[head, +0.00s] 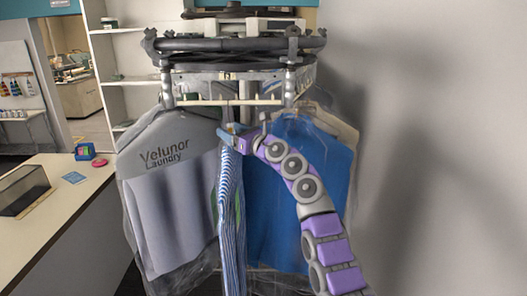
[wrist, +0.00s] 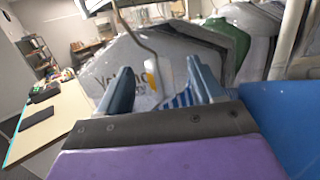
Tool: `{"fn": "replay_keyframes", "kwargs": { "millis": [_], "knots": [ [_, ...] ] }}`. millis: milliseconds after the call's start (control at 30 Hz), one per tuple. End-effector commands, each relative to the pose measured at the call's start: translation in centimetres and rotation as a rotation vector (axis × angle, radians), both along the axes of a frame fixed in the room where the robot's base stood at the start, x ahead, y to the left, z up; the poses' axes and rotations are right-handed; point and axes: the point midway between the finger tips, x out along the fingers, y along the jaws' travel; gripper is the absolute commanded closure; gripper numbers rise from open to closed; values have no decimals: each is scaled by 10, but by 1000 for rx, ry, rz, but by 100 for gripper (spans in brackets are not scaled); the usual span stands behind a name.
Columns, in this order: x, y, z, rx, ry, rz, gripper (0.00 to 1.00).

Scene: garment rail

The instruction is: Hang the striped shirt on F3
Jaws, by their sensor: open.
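The blue-and-white striped shirt (head: 232,215) hangs edge-on and narrow below the rail in the head view. In the wrist view a patch of its stripes (wrist: 184,99) shows beside the right finger. My gripper (head: 230,132) is at the top of the shirt; its blue fingers are apart in the wrist view (wrist: 160,85). A curved hanger hook (wrist: 150,62) with a yellow mark stands between the fingers, and they do not look closed on it. The rail (head: 225,102) runs just above. I cannot tell whether the hook rests on it. No F3 label is readable.
A grey bagged garment marked "Velunor Laundry" (head: 168,185) hangs left of the shirt. A blue bagged garment (head: 290,205) hangs close on the right, behind my arm. A counter (head: 45,215) stands at left; a bare wall (head: 440,130) is at right.

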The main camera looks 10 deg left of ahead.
Motion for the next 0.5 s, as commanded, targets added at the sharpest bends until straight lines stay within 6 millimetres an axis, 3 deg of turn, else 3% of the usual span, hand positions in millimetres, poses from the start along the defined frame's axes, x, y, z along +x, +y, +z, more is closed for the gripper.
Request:
{"fn": "replay_keyframes", "kwargs": {
  "millis": [500],
  "knots": [
    [-21,-44,-9,-1,1,-3,34]
  ]
}}
